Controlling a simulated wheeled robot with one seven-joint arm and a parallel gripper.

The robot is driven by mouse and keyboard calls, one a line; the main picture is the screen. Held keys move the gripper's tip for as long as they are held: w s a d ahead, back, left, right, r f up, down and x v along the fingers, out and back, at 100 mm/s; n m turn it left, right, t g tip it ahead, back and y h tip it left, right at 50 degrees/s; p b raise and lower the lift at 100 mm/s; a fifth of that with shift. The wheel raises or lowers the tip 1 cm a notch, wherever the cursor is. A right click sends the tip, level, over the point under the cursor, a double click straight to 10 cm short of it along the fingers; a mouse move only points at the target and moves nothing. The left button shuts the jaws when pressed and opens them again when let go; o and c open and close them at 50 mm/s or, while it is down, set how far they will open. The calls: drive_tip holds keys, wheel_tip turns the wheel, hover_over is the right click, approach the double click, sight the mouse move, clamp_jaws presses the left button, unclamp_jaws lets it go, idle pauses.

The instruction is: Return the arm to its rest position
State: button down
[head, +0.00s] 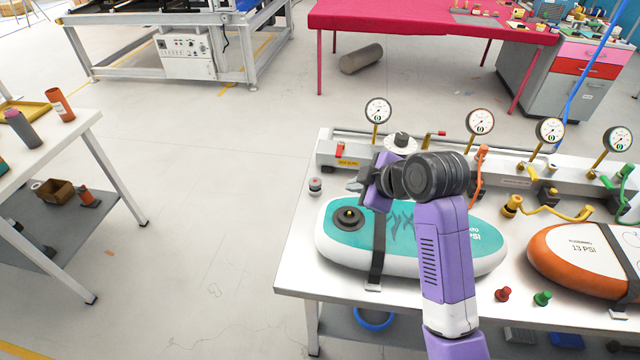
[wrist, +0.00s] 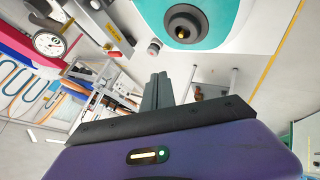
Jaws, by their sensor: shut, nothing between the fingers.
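My purple arm reaches over the white workbench in the head view, above a teal and white inflatable board (head: 340,238) that is strapped down. My gripper (head: 356,185) is at the arm's far end, over the back left part of the board, pointing left. In the wrist view the fingers of my gripper (wrist: 157,92) are together with nothing between them. The board's black round valve (wrist: 184,22) shows at the top of the wrist view, apart from the fingers. The arm hides part of the board in the head view.
A rail with several gauges (head: 378,110) stands along the bench's back, close to my gripper. A small grey and red knob (head: 315,186) stands left of the gripper. An orange board (head: 565,260) lies to the right. Open floor (head: 190,200) lies left of the bench.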

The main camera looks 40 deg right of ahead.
wheel_tip(320, 180, up, 6)
drive_tip(key=w+d+r+m+t+h, duration=0.1)
drive_tip(key=w+d+m+t+h, duration=0.15)
drive_tip(key=m+t, duration=0.2)
drive_tip(key=s+a+f+y, duration=0.1)
drive_tip(key=s+a+f, duration=0.2)
drive_tip(key=s+a, duration=0.5)
drive_tip(key=s+a+f+m+t+y+b, duration=0.1)
drive_tip(key=s+a+f, duration=0.2)
drive_tip(key=s+a, duration=0.5)
drive_tip(key=s+a+f+m+y, duration=0.1)
drive_tip(key=s+a+f+y, duration=0.1)
drive_tip(key=s+a, duration=0.7)
drive_tip(key=s+f, duration=0.1)
drive_tip(key=s, duration=0.7)
drive_tip(key=shift+b, duration=0.4)
